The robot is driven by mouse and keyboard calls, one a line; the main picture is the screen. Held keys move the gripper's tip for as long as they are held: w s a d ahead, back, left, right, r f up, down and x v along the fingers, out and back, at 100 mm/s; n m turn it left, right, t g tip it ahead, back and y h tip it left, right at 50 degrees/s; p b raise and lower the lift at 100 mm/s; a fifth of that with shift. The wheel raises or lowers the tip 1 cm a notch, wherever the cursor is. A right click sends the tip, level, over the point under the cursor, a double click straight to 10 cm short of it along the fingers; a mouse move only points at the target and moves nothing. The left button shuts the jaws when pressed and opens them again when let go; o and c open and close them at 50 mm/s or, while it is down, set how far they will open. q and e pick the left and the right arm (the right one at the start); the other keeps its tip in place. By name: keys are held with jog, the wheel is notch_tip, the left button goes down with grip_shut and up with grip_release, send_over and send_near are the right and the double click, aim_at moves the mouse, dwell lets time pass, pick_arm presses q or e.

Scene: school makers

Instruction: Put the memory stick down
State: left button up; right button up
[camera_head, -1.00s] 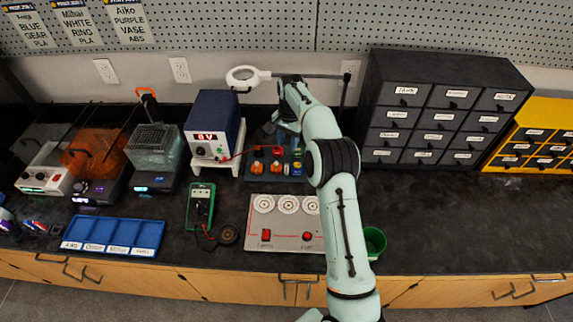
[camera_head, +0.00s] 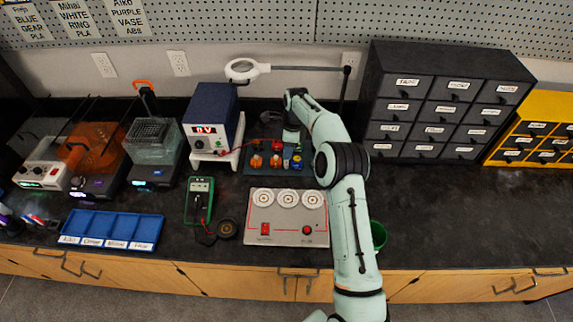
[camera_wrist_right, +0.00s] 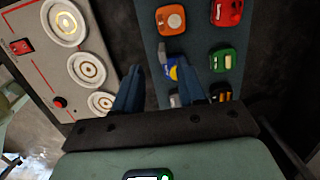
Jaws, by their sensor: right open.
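A small blue stick with a yellow label and a grey metal end, which looks like the memory stick (camera_wrist_right: 172,70), lies on the blue-grey tray (camera_wrist_right: 150,40) in the right wrist view. In the head view the tray (camera_head: 250,150) stands behind the red-switch panel, and a small blue-and-yellow patch on its right side seems to be the stick. My right gripper (camera_wrist_right: 176,82) is open, with its two blue fingers apart on either side of the stick. In the head view the right gripper (camera_head: 291,135) is over the tray's right part, its fingertips hard to make out. My left gripper is not in view.
Orange, red and green pieces sit on the tray beside the stick. The panel with three white dials (camera_head: 262,217) is in front, a power supply (camera_head: 211,120) left, black drawers (camera_head: 440,100) right. A green cup (camera_head: 378,236) stands near my arm. The right counter is clear.

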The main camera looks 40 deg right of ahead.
aim_at(286, 163)
jog(key=shift+w+a+f, duration=0.1)
jog(key=shift+w+f, duration=0.05)
jog(key=shift+f, duration=1.35)
jog(key=shift+w+f, duration=0.15)
jog(key=shift+f, duration=1.35)
grip_shut()
